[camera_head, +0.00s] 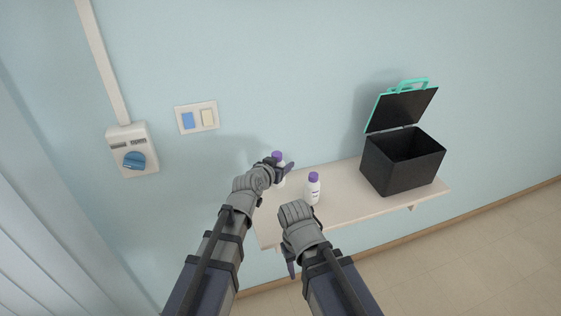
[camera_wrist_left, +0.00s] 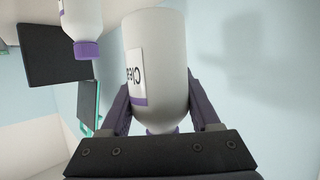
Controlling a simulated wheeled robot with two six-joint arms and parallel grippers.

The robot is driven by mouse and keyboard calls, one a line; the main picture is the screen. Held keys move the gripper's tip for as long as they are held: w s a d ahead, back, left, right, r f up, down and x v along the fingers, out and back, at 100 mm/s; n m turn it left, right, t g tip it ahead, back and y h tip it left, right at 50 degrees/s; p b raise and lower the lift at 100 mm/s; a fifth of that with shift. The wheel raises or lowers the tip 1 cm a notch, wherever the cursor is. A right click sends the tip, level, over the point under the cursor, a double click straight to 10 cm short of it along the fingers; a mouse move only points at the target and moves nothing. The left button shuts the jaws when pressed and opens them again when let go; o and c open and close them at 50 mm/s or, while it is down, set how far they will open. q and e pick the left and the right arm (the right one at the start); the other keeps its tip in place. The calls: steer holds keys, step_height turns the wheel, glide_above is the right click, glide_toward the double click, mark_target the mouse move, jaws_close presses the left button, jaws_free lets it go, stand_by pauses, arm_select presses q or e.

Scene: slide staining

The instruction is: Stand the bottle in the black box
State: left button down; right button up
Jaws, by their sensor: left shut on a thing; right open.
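My left gripper (camera_head: 280,168) is shut on a white bottle with a purple cap (camera_head: 277,156) near the left end of the shelf. In the left wrist view this bottle (camera_wrist_left: 165,65) is between the two fingers and appears upside down, with part of a label showing. I cannot tell whether its base touches the shelf. The black box (camera_head: 398,177) stands at the right of the shelf with its lid (camera_head: 402,108) raised. Its opening shows dark inside. My right gripper (camera_head: 291,268) is open, low in front of the shelf, and mostly hidden by its own arm.
A second white bottle with a purple cap (camera_head: 313,189) stands upright on the shelf (camera_head: 342,200), between the held bottle and the box. It also shows in the left wrist view (camera_wrist_left: 82,20). The wall is behind the shelf. Free shelf surface lies between the second bottle and the box.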

arm_select(q)
steer(key=b, duration=1)
glide_above(289, 192)
steer(key=shift+m+h, duration=0.4)
step_height(289, 192, down, 10)
steer(key=shift+r, duration=0.1)
steer(key=shift+f, duration=0.25)
steer(key=shift+c, duration=0.6)
jaws_free()
steer(key=shift+r, duration=0.1)
